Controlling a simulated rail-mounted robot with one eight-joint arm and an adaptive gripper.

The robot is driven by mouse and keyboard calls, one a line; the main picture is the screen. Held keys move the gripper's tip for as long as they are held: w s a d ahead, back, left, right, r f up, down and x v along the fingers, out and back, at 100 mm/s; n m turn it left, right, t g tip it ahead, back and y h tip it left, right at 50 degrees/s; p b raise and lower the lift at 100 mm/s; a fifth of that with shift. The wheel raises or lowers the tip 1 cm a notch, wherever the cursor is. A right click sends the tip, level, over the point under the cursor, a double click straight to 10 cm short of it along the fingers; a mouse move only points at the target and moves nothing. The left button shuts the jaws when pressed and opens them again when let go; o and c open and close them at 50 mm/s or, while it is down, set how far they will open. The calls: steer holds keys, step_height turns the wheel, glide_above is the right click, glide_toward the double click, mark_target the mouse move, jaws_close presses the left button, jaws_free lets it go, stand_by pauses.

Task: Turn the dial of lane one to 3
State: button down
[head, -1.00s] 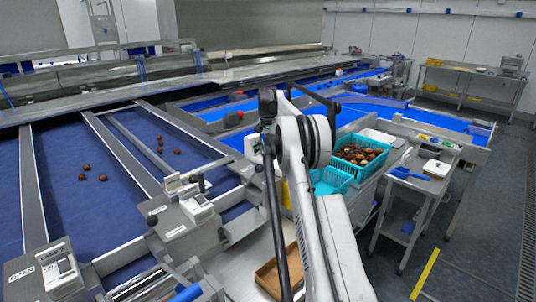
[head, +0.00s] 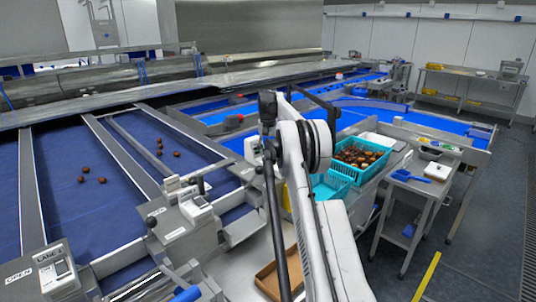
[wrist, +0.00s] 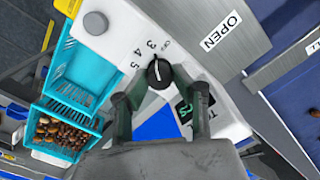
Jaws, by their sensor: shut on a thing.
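The dial (wrist: 160,74) is a black round knob with a white pointer line, on a white panel (wrist: 118,45) in the wrist view. Numbers 3, 4 and 5 show around its left side, with a small mark, hard to read, just right of the 3. The pointer line stands nearly upright in the picture, close to the 3; its exact setting I cannot tell. My gripper (wrist: 158,88) has its dark fingers on both sides of the knob and is shut on it. In the head view my arm hides the dial and the gripper.
A teal crate of dates (head: 359,153) and a second teal crate (head: 333,186) stand right of my arm. An OPEN label (wrist: 222,31) lies on the grey plate beside the panel. Blue lanes (head: 65,150) carry several dates. A cardboard tray (head: 278,273) sits below.

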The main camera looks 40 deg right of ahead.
mark_target(268, 153)
steer(key=c, duration=1.4)
jaws_free()
steer(key=shift+c, duration=0.2)
step_height(268, 153, up, 12)
